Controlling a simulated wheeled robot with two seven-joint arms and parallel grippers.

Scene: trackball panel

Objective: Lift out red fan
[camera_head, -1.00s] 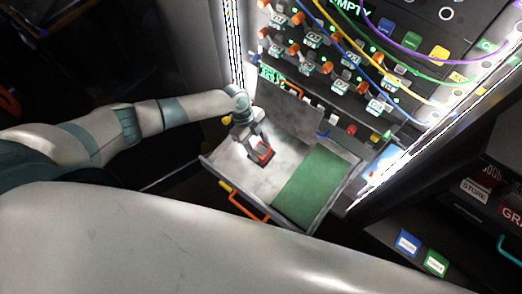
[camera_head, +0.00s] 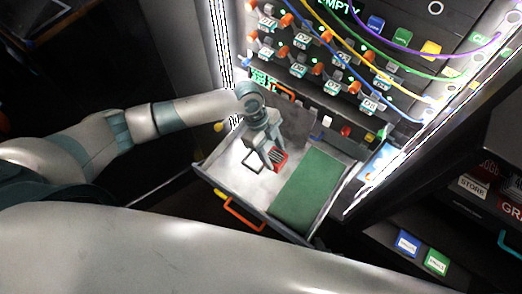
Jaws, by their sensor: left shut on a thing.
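The red fan (camera_head: 281,157), red with a dark grille, is over the open drawer (camera_head: 232,184), near the edge of its green mat. My left gripper (camera_head: 273,160) is shut on the fan, reaching down from the upper left, and its fingers cover part of it. A dark square outline (camera_head: 254,163) lies on the light drawer floor just left of the fan. I cannot tell exactly how high the fan is above the floor. My right gripper is not in view.
The green mat (camera_head: 309,187) fills the drawer's right part and is bare. An orange handle (camera_head: 244,217) is on the drawer front. Behind it rises a panel with orange knobs and loose coloured cables (camera_head: 352,62).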

